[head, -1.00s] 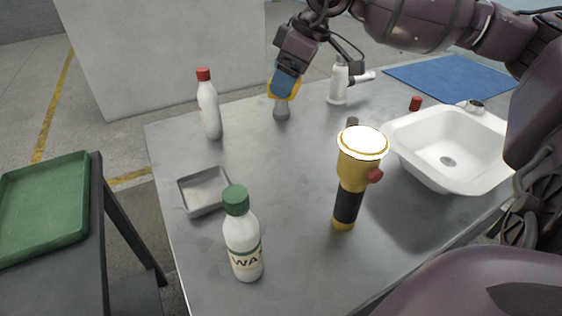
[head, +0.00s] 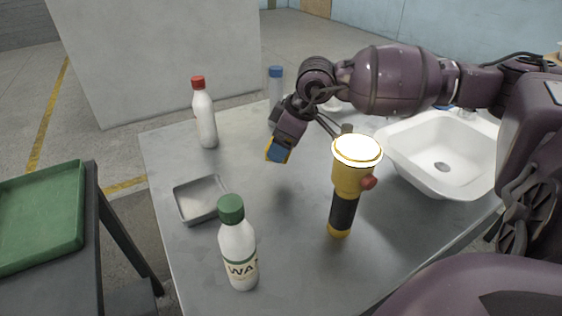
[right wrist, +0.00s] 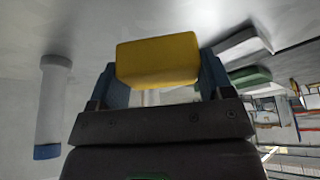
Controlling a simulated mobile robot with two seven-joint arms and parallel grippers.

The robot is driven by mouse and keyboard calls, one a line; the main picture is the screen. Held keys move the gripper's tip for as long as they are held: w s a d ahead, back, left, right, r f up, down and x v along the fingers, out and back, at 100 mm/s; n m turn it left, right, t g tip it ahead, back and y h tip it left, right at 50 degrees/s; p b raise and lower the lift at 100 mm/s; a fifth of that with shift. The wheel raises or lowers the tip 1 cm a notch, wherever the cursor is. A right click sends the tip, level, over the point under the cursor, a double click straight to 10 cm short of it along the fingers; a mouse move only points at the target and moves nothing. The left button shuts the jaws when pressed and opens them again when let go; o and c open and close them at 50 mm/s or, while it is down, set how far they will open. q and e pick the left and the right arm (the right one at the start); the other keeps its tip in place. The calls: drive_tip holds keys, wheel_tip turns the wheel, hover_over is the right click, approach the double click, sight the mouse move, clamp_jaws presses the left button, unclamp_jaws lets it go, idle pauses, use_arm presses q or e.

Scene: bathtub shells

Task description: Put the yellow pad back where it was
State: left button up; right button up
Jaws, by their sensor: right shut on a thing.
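My right gripper (head: 278,153) is shut on the yellow pad (right wrist: 157,60) and holds it above the metal table. In the head view my blue fingers cover most of the pad, and only thin yellow edges show. In the right wrist view the pad sits crosswise between the two blue fingers. A small grey open tray (head: 180,204) lies on the table to the left of and below my gripper in the head view. My left gripper is not in view.
A red-capped white bottle (head: 205,120), a blue-capped bottle (head: 276,88) and a green-capped bottle (head: 238,256) stand around the table. A yellow-black flashlight (head: 344,200) stands right of my gripper. A white sink (head: 420,160) is farther right. The table middle is clear.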

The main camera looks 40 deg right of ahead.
sight(282, 173)
wheel_tip(282, 173, down, 5)
drive_tip(key=shift+b, duration=0.45)
drive_tip(key=shift+f, duration=0.4)
drive_tip(key=o, duration=0.8)
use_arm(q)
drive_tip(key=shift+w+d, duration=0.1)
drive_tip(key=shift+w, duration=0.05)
